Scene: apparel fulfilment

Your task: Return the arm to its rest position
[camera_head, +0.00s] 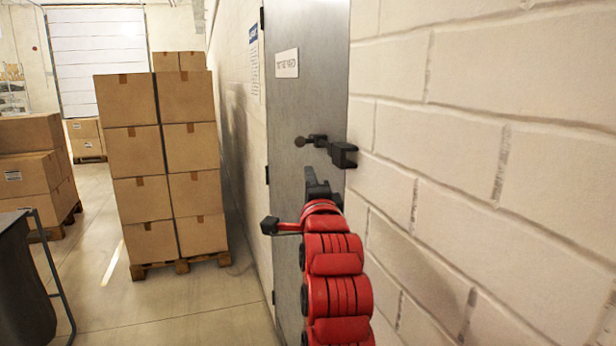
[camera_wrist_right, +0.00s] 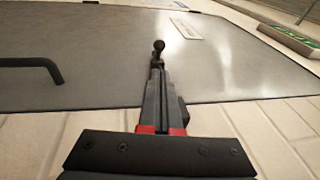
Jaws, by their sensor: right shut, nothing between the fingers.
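My right arm rises from the bottom of the head view in red segments. Its black gripper (camera_head: 313,178) is shut and empty in front of the grey metal door (camera_head: 297,95). In the right wrist view the shut fingers (camera_wrist_right: 157,68) point toward the same grey door (camera_wrist_right: 90,75). A round dark knob (camera_wrist_right: 159,46) shows just beyond the fingertips; I cannot tell whether they touch it. My left gripper is not in view.
A white brick wall (camera_head: 490,110) stands close on the right. A black door fitting (camera_head: 343,155) sticks out at the door's edge. Stacked cartons on a pallet (camera_head: 180,266) stand left of the door. A dark bin (camera_head: 22,285) is at lower left. Floor (camera_head: 105,270) between them is clear.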

